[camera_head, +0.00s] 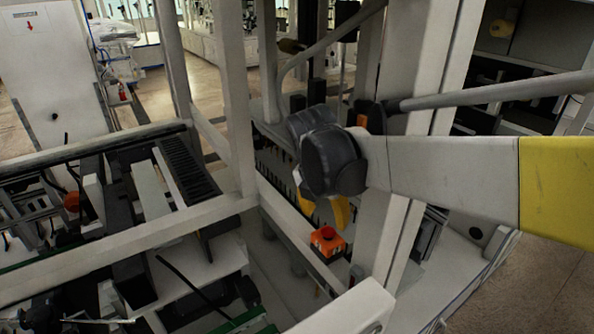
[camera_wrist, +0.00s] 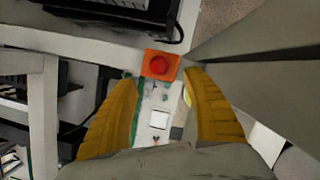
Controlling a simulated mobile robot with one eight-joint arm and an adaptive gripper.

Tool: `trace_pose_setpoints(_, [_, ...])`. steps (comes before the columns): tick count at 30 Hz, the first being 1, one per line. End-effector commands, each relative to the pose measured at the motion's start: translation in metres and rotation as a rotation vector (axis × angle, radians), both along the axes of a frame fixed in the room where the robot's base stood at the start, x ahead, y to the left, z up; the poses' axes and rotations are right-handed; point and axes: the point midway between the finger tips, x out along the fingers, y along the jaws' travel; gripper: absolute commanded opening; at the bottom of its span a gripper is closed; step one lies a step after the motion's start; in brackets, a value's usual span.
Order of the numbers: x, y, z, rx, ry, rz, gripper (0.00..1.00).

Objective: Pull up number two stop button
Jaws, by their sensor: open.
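The stop button is a red round knob (camera_head: 327,232) on an orange box (camera_head: 327,246), mounted on a pale frame beam below my gripper in the head view. In the wrist view the red knob (camera_wrist: 158,66) on its orange box (camera_wrist: 147,75) lies ahead, just beyond and between the fingertips. My gripper (camera_head: 324,210) has yellow fingers, spread apart and empty; they also show in the wrist view (camera_wrist: 160,77). The fingers are apart from the knob. No number is readable on the box.
A pale upright post (camera_head: 395,225) stands just right of the orange box. Another pale post (camera_head: 236,100) and a horizontal beam (camera_head: 130,243) stand to the left. Another small red-orange item (camera_head: 72,202) sits among machinery at far left.

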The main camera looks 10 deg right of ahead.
Motion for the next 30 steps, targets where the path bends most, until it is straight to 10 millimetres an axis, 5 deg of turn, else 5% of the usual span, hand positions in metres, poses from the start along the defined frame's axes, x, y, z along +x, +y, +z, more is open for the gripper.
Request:
trace_pose_setpoints(12, [0.015, -0.014, -0.064, 0.001, -0.001, -0.003, 0.59])
trace_pose_setpoints(24, [0.016, -0.016, -0.072, 0.001, -0.001, -0.002, 0.59])
trace_pose_setpoints(30, [0.016, -0.016, -0.072, 0.001, -0.001, -0.002, 0.01])
